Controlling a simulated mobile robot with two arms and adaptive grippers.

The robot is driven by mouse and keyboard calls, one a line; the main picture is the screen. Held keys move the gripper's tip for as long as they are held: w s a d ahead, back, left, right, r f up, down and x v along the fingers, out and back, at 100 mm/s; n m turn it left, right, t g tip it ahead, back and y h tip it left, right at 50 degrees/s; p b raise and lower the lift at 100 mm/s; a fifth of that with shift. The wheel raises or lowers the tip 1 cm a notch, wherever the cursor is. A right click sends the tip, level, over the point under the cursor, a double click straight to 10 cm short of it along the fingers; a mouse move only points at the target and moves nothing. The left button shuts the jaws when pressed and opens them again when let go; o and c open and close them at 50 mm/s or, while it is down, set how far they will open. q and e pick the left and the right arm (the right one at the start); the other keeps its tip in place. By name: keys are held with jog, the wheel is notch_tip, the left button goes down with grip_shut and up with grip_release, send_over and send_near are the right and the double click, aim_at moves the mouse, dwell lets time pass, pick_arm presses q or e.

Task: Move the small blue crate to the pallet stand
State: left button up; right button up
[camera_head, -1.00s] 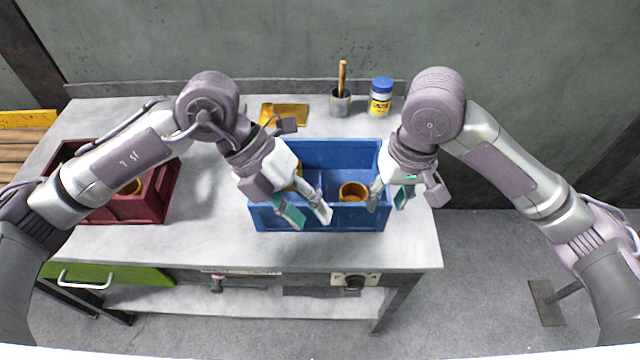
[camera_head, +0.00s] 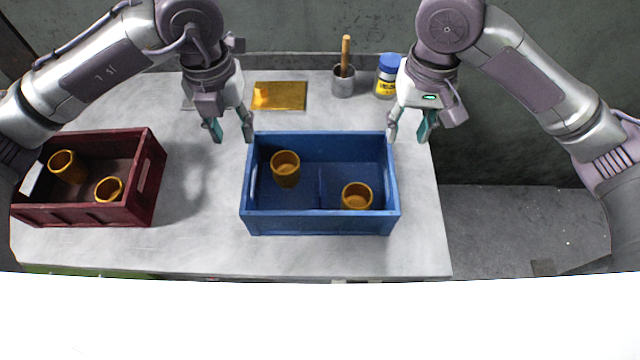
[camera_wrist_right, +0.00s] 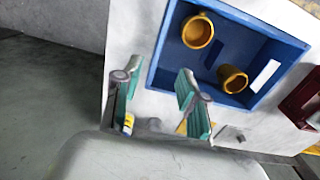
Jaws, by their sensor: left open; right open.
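The small blue crate (camera_head: 320,224) stands upright on the grey workbench, with two golden cups (camera_head: 285,168) (camera_head: 356,196) inside. My left gripper (camera_head: 231,132) is open and empty, above the bench beside the crate's back left corner. My right gripper (camera_head: 408,130) is open and empty by the crate's back right corner. Both look apart from the crate. In the right wrist view the crate (camera_wrist_right: 165,55) lies beyond the open fingers of the right gripper (camera_wrist_right: 157,95). I cannot make out the pallet stand in the current views.
A dark red crate (camera_head: 85,214) with two golden cups stands at the bench's left. A golden plate (camera_head: 279,96), a grey pot with a brush (camera_head: 343,82) and a blue-lidded jar (camera_head: 386,78) stand at the back. Bench (camera_head: 200,240) is clear between the crates.

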aim_at(247, 169)
pick_arm(q)
jog(key=f, duration=1.2)
jog(key=shift+w+f, duration=0.25)
jog(key=shift+w, duration=0.05)
pick_arm(e)
jog(key=f, duration=1.2)
jog(key=shift+w+f, duration=0.25)
jog(key=shift+w, duration=0.05)
pick_arm(q)
jog(key=shift+f, duration=0.7)
pick_arm(e)
jog(key=shift+f, duration=0.7)
pick_arm(q)
grip_shut()
pick_arm(e)
grip_shut()
pick_arm(q)
jog(key=shift+r, duration=0.1)
pick_arm(e)
jog(key=shift+r, duration=0.1)
